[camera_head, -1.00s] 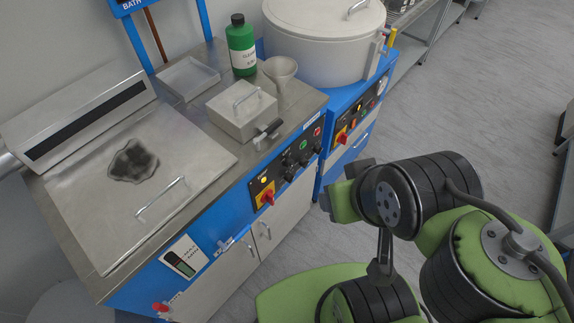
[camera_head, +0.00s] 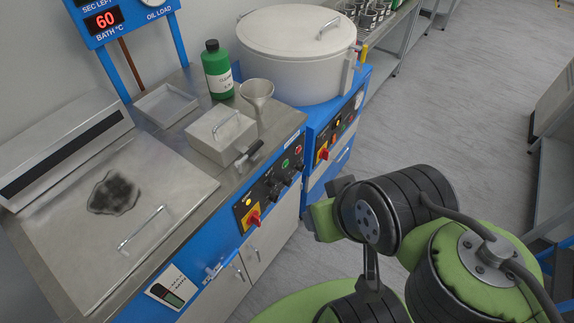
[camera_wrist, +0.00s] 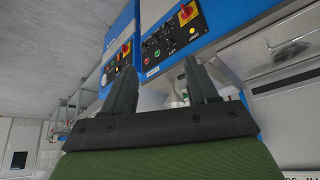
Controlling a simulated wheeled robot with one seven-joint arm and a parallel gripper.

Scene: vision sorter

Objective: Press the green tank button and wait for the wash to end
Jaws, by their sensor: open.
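The blue tank (camera_head: 222,238) stands at the left with a closed flat steel lid (camera_head: 52,222) and a handle. Its dark control panel (camera_head: 268,192) on the front carries a small green button (camera_head: 285,163), a red button (camera_head: 298,149), black knobs and a red-yellow switch. The panel also shows in the wrist view (camera_wrist: 172,45), with the green button (camera_wrist: 157,53) beyond the fingers. My gripper (camera_wrist: 158,78) is open and empty, its fingers apart from the panel. In the head view my arm hides its fingers. The display (camera_head: 104,20) reads 60 for bath °C; the SEC LEFT digits are out of frame.
A round lidded vessel (camera_head: 297,55) stands on a second blue unit behind. A green bottle (camera_head: 217,72), a funnel (camera_head: 257,97), a steel box (camera_head: 220,135) and a shallow tray (camera_head: 166,104) sit on the bench. The floor (camera_head: 440,110) at right is clear.

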